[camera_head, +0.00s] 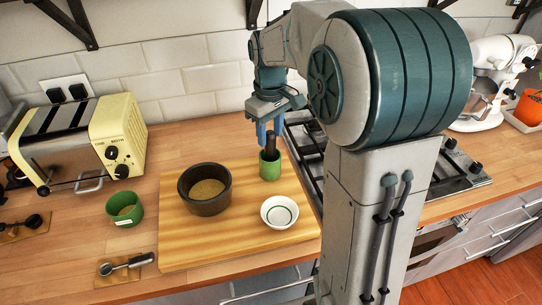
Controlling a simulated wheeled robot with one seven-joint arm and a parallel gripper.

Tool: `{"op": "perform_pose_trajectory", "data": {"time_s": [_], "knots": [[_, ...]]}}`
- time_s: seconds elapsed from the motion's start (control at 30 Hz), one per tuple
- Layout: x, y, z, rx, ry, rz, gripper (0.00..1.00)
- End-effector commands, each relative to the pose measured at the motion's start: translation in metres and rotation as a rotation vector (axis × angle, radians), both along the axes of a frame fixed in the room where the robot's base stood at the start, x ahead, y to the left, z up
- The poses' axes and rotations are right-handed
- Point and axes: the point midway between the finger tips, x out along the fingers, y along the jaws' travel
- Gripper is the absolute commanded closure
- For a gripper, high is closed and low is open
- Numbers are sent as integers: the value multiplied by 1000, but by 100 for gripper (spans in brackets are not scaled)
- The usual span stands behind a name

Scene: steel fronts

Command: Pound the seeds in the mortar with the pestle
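The dark mortar (204,203) stands on a wooden board and holds a tan layer of seeds (206,189). The dark pestle (270,147) stands upright in a small green cup (270,170) at the back right of the board. My gripper (268,138) points down at the pestle's top, behind and to the right of the mortar. Its two blue fingers are apart. The pestle's top shows between or just in front of the fingertips; I cannot tell whether they touch it.
The board (185,250) also bears a white bowl (279,212), right of the mortar. A green bowl (125,209) and a spoon on a small mat (127,265) lie to the left. A yellow toaster (80,145) stands back left. A hob (455,170) is to the right, partly behind my arm.

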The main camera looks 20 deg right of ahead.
Motion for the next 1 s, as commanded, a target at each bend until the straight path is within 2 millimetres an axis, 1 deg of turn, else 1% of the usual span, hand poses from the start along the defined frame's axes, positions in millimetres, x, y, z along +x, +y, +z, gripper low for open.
{"op": "perform_pose_trajectory", "data": {"time_s": [0.13, 0.17, 0.2, 0.27, 0.47, 0.83, 1.0], "knots": [[0, 0, 1, 0, 0, 0, 60], [0, 0, 1, 0, 0, 0, 68], [0, 0, 1, 0, 0, 0, 79], [0, 0, 1, 0, 0, 0, 96], [0, 0, 2, 0, -2, 0, 97], [0, 0, 13, 0, -2, 0, 97], [0, 0, 14, 0, -2, 0, 97]]}}
